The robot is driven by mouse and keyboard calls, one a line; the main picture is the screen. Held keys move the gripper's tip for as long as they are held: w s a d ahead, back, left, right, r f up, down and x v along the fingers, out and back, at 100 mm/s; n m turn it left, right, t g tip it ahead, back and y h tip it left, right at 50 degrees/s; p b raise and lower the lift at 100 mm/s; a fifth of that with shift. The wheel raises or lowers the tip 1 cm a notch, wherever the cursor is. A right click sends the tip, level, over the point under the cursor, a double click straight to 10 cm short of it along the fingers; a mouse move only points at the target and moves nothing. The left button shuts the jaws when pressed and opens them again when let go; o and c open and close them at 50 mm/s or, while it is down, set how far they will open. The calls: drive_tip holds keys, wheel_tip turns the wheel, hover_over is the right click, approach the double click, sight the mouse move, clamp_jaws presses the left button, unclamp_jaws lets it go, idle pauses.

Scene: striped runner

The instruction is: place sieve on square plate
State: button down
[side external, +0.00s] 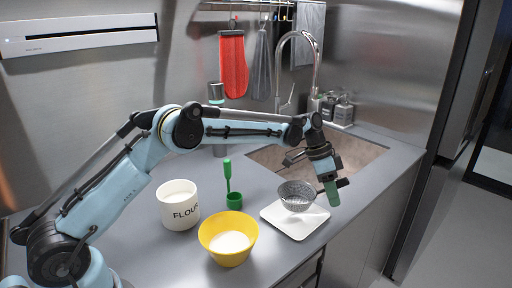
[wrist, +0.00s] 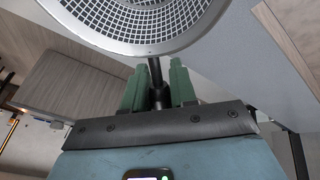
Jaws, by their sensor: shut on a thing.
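The grey mesh sieve (side external: 297,194) is over the white square plate (side external: 296,223), with its bowl facing down toward it. I cannot tell whether its bottom touches the plate. My gripper (side external: 329,186) is at the sieve's right side, above the plate's right edge. In the wrist view, the green fingers of my gripper (wrist: 158,88) are closed around the sieve's dark handle (wrist: 155,70). The round perforated sieve (wrist: 140,15) fills the top of that view, and its far part is cut off.
A yellow bowl (side external: 228,240) with white contents stands left of the plate. The sink (side external: 345,158) and tap (side external: 300,65) are behind. The counter's front edge is close to the plate.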

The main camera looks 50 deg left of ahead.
drive_tip(key=shift+f, duration=1.7)
drive_tip(key=shift+f, duration=0.15)
drive_tip(key=c, duration=0.9)
unclamp_jaws()
